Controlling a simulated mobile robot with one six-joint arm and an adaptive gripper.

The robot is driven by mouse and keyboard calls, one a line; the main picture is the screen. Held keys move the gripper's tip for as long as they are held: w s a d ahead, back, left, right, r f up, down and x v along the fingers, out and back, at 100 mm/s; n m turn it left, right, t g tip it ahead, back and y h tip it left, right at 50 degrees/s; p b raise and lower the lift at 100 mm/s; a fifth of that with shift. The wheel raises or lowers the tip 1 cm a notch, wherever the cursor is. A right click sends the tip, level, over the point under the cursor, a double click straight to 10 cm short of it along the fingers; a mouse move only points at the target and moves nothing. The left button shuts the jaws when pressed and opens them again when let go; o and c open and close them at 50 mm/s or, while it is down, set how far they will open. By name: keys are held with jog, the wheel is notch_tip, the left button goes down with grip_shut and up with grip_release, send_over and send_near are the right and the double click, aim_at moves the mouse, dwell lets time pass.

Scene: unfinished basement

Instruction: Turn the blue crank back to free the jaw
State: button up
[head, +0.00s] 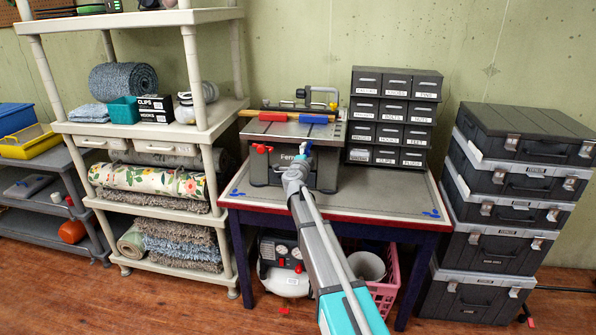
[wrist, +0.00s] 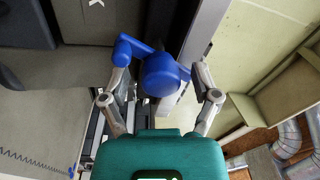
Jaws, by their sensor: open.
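A grey bench machine (head: 287,176) stands on the table, with a red block (head: 272,116) and a blue block (head: 313,118) on top. The wrist view shows the crank (wrist: 160,76) large, with a round hub and a short arm reaching left. My gripper (wrist: 162,72) is open, with one finger on each side of the crank. The left finger is close to the crank's arm; I cannot tell if they touch. The jaw cannot be made out clearly.
The table (head: 390,197) has bare top on the right. A dark drawer cabinet (head: 394,116) stands behind the machine on the right. A beige shelf unit (head: 150,130) is at left, stacked grey cases (head: 505,215) at right.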

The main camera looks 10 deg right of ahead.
jog(key=m, duration=0.4)
jog(key=shift+m, duration=0.4)
jog(key=m+p, duration=0.1)
jog(key=m, duration=0.3)
jog(key=shift+m+g, duration=0.3)
jog(key=shift+g, duration=0.1)
jog(key=s+a+m, duration=0.5)
jog(key=s+m, duration=0.2)
jog(key=s, duration=0.6)
jog(key=shift+m+y, duration=0.3)
jog(key=shift+s+a, duration=0.1)
dwell(0.4)
jog(key=shift+r+m, duration=0.1)
jog(key=shift+m, duration=1)
jog(key=shift+w, duration=0.2)
